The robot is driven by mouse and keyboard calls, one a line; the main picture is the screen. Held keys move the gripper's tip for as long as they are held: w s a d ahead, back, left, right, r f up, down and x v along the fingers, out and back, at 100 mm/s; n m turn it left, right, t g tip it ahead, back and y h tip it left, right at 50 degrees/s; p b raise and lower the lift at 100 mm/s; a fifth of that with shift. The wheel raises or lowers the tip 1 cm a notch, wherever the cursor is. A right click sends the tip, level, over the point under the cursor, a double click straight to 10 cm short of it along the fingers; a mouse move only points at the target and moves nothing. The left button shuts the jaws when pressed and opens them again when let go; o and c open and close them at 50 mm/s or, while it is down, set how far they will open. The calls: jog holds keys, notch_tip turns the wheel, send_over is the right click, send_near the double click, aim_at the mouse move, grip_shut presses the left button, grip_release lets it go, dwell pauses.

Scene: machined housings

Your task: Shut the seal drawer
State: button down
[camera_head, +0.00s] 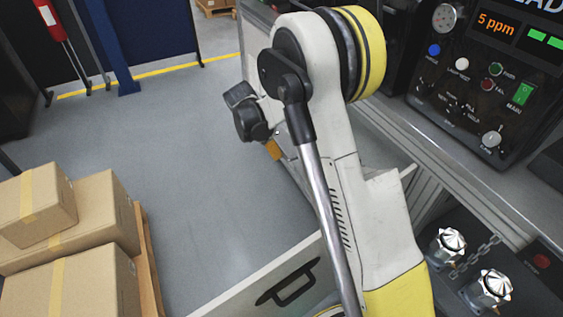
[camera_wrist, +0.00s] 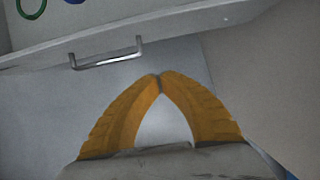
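In the wrist view, a pale drawer front (camera_wrist: 180,32) with a silver bar handle (camera_wrist: 107,54) crosses the top. A green ring (camera_wrist: 31,7) and part of a blue ring (camera_wrist: 75,1) show above its edge, so the drawer stands open. My gripper's (camera_wrist: 159,78) two orange fingers meet at their tips, with nothing between them. The tips appear just below and right of the handle; I cannot tell whether they touch anything. In the head view, only a bit of orange finger (camera_head: 273,150) shows beside my arm, which hides much of the bench front.
A control panel (camera_head: 485,75) stands on the bench at upper right. Two silver knobs (camera_head: 447,245) with a chain are at lower right. A pale panel with a black handle (camera_head: 288,282) is at the bottom. Cardboard boxes (camera_head: 70,230) are stacked at left. The grey floor (camera_head: 190,160) between is clear.

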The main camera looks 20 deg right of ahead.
jog(key=b, duration=0.4)
send_near(296, 165)
jog(key=s+a+f, duration=0.3)
jog(key=s+f, duration=0.1)
jog(key=d+b, duration=0.1)
jog(key=d, duration=0.3)
jog(key=shift+d+f+b, duration=0.15)
jog(key=shift+f+b, duration=0.05)
jog(key=shift+b, duration=0.15)
jog(key=shift+w, duration=0.15)
